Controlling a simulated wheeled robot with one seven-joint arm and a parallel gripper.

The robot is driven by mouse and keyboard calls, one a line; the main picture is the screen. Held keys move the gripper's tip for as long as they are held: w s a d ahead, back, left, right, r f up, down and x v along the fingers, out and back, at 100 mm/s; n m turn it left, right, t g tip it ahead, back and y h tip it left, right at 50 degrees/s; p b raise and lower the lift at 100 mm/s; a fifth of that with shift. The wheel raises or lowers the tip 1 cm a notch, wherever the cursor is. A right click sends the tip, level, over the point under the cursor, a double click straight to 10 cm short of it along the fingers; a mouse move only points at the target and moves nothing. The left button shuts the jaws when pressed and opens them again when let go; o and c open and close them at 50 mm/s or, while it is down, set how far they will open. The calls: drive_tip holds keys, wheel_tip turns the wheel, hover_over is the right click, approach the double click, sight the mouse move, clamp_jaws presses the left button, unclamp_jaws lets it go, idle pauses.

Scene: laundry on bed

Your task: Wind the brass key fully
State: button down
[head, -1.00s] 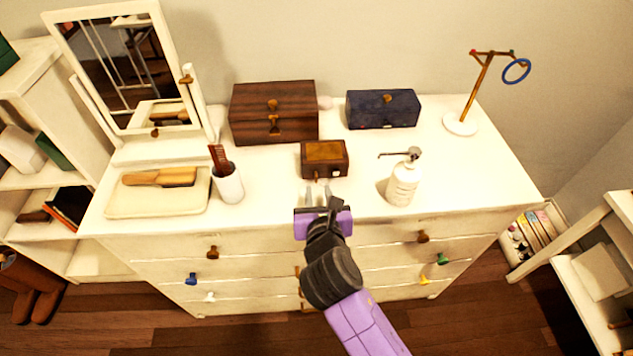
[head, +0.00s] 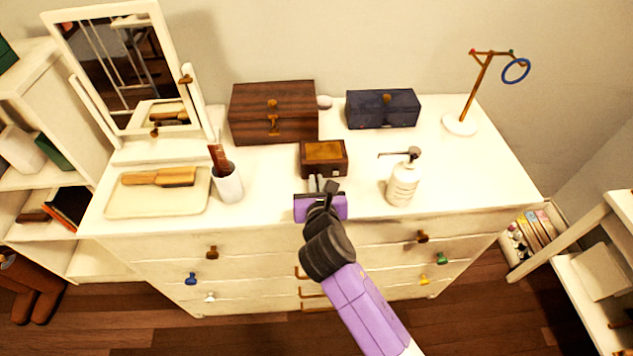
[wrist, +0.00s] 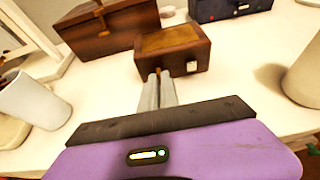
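The small brown wooden box with a brass-coloured top panel (head: 325,153) sits on the white dresser; it also shows in the wrist view (wrist: 188,50). My gripper (head: 316,180) is at the box's front face, left of its middle. In the wrist view its two grey fingers (wrist: 157,86) are close together, with a small sliver of the brass key (wrist: 158,72) between their tips. The rest of the key is hidden by the fingers, so its turn angle cannot be told. A pale button (wrist: 191,66) is on the front face, right of the fingers.
A white pump bottle (head: 403,180) stands right of my gripper, and a white cup with a comb (head: 229,185) stands left. A larger wooden box (head: 274,112) and a dark blue box (head: 383,109) are behind. The dresser top (head: 275,190) between cup and gripper is clear.

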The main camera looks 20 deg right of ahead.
drive_tip(key=shift+r+p, duration=0.1)
drive_tip(key=shift+p, duration=0.25)
drive_tip(key=m+y+p, duration=0.1)
drive_tip(key=m+p, duration=0.1)
drive_tip(key=shift+s+d+r+t+p, duration=0.1)
drive_tip(key=shift+d+t+p, duration=0.05)
drive_tip(key=shift+t+p, duration=0.15)
drive_tip(key=shift+d+f+m+t+y+p, duration=0.15)
drive_tip(key=shift+m+t+y+p, duration=0.45)
drive_tip(key=shift+m+y+p, duration=0.85)
drive_tip(key=shift+f+m+h+p, duration=0.1)
drive_tip(key=shift+m+h+p, duration=0.15)
drive_tip(key=shift+m+p, duration=0.15)
drive_tip(key=c, duration=1.6)
unclamp_jaws()
drive_tip(key=shift+v, duration=3.95)
